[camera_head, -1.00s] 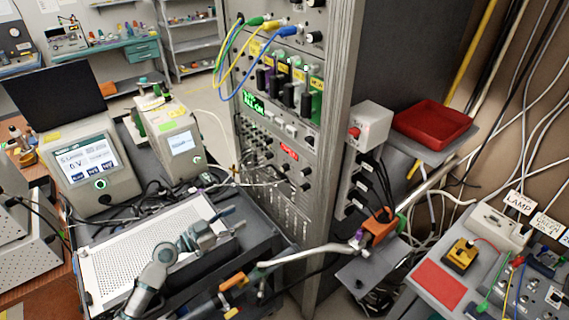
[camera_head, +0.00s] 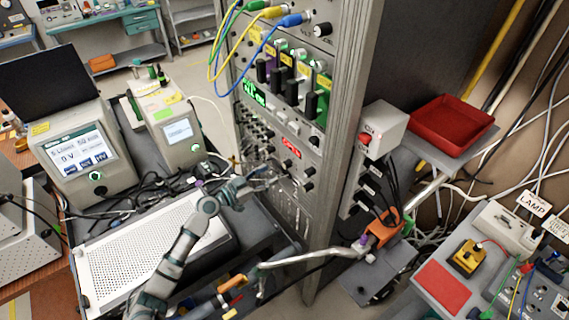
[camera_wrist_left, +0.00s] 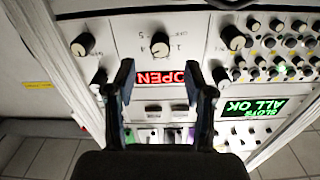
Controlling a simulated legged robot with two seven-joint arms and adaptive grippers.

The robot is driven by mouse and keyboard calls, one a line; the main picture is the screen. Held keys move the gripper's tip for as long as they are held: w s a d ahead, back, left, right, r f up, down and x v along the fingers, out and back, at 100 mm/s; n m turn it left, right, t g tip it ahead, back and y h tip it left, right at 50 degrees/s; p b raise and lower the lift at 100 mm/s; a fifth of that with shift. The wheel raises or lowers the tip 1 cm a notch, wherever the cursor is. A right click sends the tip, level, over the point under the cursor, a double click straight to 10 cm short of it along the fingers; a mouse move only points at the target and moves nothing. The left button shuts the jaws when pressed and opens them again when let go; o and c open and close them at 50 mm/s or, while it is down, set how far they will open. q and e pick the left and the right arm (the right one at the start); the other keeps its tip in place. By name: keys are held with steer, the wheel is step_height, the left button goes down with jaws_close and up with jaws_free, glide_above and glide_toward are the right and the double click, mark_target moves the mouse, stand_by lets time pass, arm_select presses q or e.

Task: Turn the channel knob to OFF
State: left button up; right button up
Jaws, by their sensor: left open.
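My left gripper (camera_head: 268,178) is in front of the rack's control panel, below and left of the small red display (camera_head: 291,147). In the left wrist view, the gripper (camera_wrist_left: 158,76) is open and empty, its two dark fingers apart. A black knob (camera_wrist_left: 160,46) with a white pointer and numbers around it lies just beyond the fingertips, roughly centred between them, and looks untouched. It may be the channel knob; its label is not readable. My right gripper is not in view.
Other black knobs flank it, one left (camera_wrist_left: 82,45) and one right (camera_wrist_left: 235,38). A green display (camera_wrist_left: 252,108) reads ALL OK. A perforated metal box (camera_head: 130,255) lies under my left arm. Cables (camera_head: 262,50) hang at the rack's upper front.

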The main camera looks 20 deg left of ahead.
mark_target(284, 166)
arm_select(q)
steer(key=p+x, duration=0.1)
steer(key=x, duration=0.6)
steer(key=shift+d, duration=0.15)
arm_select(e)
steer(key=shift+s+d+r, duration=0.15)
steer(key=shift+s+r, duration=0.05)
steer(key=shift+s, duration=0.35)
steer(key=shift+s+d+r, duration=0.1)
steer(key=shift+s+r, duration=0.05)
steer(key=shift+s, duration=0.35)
arm_select(q)
steer(key=c, duration=0.8)
steer(key=shift+a, duration=0.25)
jaws_close()
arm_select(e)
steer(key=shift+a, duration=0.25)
